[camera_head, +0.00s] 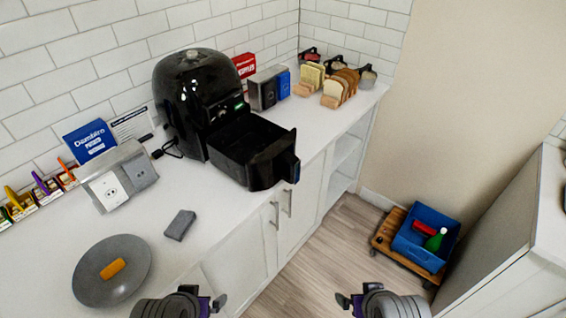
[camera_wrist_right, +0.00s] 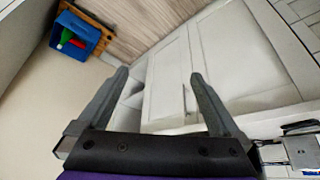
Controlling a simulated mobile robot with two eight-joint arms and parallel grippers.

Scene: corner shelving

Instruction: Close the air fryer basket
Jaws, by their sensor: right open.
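The black air fryer (camera_head: 192,95) stands on the white counter against the tiled wall. Its basket (camera_head: 250,150) is pulled far out toward the counter's front edge, with its handle (camera_head: 288,167) facing the room. My left gripper (camera_head: 205,298) is at the bottom of the head view, empty, its fingers apart, well short of the basket. My right gripper (camera_head: 355,298) is also low in the head view, open and empty, away from the basket. In the right wrist view its two fingers (camera_wrist_right: 160,76) are spread in front of the cabinet doors; the fryer is not visible there.
A grey plate (camera_head: 90,285) with an orange item, a grey block (camera_head: 179,225) and an outlet box (camera_head: 118,178) are on the counter. Bread racks (camera_head: 333,90) stand beyond the fryer. A blue crate (camera_head: 428,238) rests on a wooden dolly on the floor. The floor between is clear.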

